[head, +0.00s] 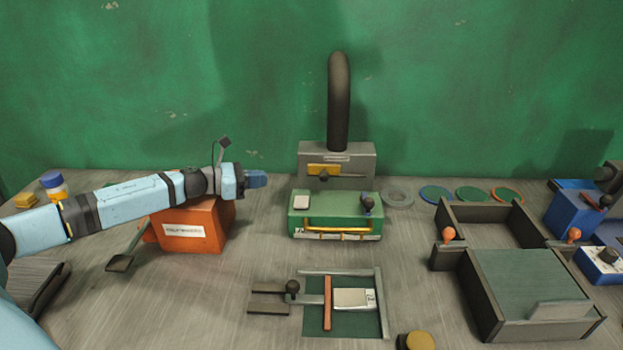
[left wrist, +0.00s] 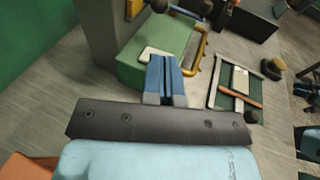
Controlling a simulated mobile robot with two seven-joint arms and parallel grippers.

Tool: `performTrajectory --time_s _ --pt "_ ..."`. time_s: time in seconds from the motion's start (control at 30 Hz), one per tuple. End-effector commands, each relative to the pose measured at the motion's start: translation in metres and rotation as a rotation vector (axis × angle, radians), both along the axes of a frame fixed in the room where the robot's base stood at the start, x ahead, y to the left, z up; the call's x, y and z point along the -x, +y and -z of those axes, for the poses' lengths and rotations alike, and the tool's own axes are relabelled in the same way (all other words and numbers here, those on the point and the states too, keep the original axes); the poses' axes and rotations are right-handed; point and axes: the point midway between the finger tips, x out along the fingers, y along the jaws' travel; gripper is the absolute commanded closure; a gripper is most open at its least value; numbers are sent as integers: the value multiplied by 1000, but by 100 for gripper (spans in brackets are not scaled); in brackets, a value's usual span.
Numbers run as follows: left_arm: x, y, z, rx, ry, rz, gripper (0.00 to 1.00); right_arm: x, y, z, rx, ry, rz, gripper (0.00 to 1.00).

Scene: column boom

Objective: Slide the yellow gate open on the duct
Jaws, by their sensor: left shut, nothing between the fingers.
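The duct (head: 360,163) is a grey box at the back with a thick black hose (head: 339,100) rising from it. The yellow gate (head: 315,170) is a small plate low on its front, with a dark knob (head: 324,176) on it. In the left wrist view the gate (left wrist: 133,8) shows only partly at the top edge, with the knob (left wrist: 159,5) beside it. My left gripper (head: 263,180) is shut and empty, left of the duct and apart from it. Its blue fingers (left wrist: 165,68) show together in the left wrist view.
A green case (head: 335,205) with a yellow handle stands in front of the duct. An orange box (head: 205,225) stands under my left arm. Several coloured discs (head: 436,193) lie right of the duct. A framed slide board (head: 350,318) lies in front.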

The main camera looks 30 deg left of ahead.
Motion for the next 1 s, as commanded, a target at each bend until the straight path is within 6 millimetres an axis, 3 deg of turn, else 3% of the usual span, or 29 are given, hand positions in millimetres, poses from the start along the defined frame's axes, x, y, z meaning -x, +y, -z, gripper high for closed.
performTrajectory --time_s 0.27,1.0 --pt "-15 -12 1 2 -3 -1 100 -3 -5 -3 10 -5 4 57" --pt "-103 -81 19 2 0 -1 100 -3 -6 -24 29 -30 -10 57"
